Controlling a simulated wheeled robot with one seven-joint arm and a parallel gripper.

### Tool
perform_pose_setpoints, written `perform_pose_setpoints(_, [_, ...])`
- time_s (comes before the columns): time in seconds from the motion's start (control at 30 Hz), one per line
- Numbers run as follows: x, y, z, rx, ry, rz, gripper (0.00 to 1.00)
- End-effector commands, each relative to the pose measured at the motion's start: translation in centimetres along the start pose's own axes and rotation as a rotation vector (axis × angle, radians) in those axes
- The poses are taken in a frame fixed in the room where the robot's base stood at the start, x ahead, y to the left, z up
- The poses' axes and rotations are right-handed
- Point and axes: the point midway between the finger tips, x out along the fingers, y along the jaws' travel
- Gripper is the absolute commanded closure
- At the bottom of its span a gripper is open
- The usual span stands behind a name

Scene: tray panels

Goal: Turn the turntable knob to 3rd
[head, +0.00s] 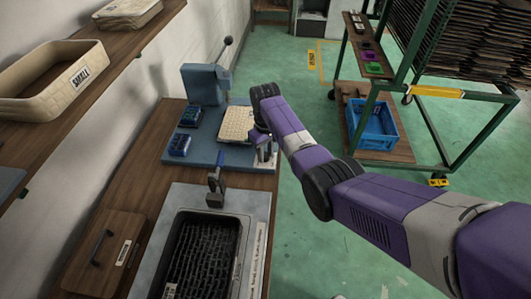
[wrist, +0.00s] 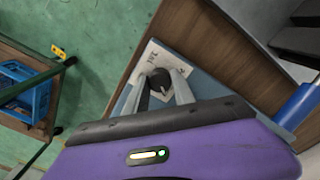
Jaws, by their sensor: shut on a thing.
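In the wrist view the dark round turntable knob (wrist: 160,79) sits between the two grey fingers of my gripper (wrist: 163,88), which is shut on it. The knob stands on a white label plate (wrist: 157,54) at the corner of a blue-grey base; its markings are too small to read, so I cannot tell the setting. In the head view my gripper (head: 265,151) is at the right front edge of the blue base (head: 205,158), beside a cream grid panel (head: 238,124). The knob is hidden there by the gripper.
A blue press with a lever (head: 206,84) stands behind the panel, with dark blue blocks (head: 180,144) at left. A black basin (head: 202,258) lies in front. A green rack with a blue crate (head: 372,130) stands right, across open floor.

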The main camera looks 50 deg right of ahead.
Motion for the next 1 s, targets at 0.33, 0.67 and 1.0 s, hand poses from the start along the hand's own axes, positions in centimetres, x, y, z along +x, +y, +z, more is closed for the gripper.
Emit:
perform_pose_setpoints(0.33, [-0.1,0.0,-0.1,-0.002,0.001,0.000,0.48])
perform_pose_setpoints(0.67, [-1.1,0.0,-0.1,-0.002,0.004,0.001,0.48])
perform_pose_setpoints(1.0, [-6.3,0.0,-0.1,-0.002,0.005,0.002,0.48])
